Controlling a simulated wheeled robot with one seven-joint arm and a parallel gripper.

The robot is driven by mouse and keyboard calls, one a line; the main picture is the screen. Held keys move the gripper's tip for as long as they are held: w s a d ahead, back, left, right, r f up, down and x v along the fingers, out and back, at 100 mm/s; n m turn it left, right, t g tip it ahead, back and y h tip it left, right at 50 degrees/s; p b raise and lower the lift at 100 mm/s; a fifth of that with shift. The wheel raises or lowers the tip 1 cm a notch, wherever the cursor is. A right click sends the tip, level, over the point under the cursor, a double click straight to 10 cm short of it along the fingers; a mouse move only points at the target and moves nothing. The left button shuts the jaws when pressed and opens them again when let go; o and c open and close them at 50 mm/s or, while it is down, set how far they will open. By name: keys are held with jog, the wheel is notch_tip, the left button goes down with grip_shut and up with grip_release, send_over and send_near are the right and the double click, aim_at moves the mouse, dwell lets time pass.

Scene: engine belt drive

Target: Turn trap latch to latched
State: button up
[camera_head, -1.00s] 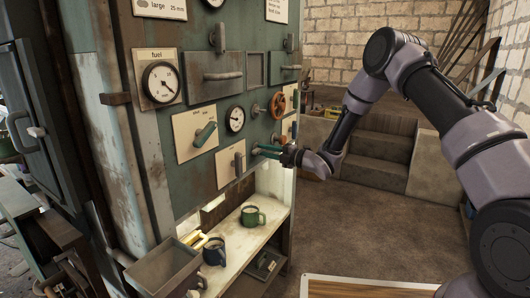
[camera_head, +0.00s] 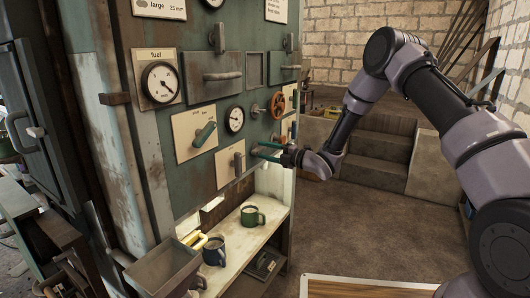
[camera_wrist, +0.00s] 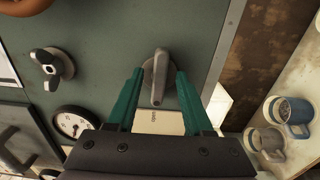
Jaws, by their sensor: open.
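The trap latch looks to be the grey metal lever (camera_wrist: 159,80) on a round boss in the wrist view. My gripper (camera_wrist: 159,73) is open, with one green finger on each side of the lever. Gaps show between the fingers and the handle. In the head view my gripper (camera_head: 266,153) is at the lower right of the panel; the lever cannot be made out clearly there.
The panel also carries a red handwheel (camera_head: 277,105), a fuel gauge (camera_head: 160,83), a smaller gauge (camera_head: 235,119) and green (camera_head: 205,134) and grey (camera_head: 238,162) levers. Open floor lies right.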

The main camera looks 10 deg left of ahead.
jog(key=v, duration=1)
jog(key=shift+s+d, duration=0.15)
jog(key=shift+d, duration=0.15)
jog(key=w+d+r+m+t+h, duration=0.55)
jog(key=d+r+m+h, duration=0.3)
jog(key=d+r, duration=0.35)
jog(key=s+d+r+m+h, duration=0.5)
jog(key=d+r+m, duration=0.6)
jog(key=d, duration=0.1)
jog(key=s+d+r+m+g+h, duration=0.1)
jog(key=s+d+r+m, duration=0.2)
jog(key=s+m, duration=0.3)
jog(key=s+d+r+m+g+h, duration=0.2)
jog(key=s+d+m, duration=0.15)
jog(key=s, duration=0.55)
jog(key=s+m+g+y, duration=0.1)
jog(key=s+m, duration=0.5)
jog(key=s, duration=0.9)
jog(key=shift+a+r+g, duration=0.25)
jog(key=shift+a+g, duration=0.05)
jog(key=shift+g, duration=0.05)
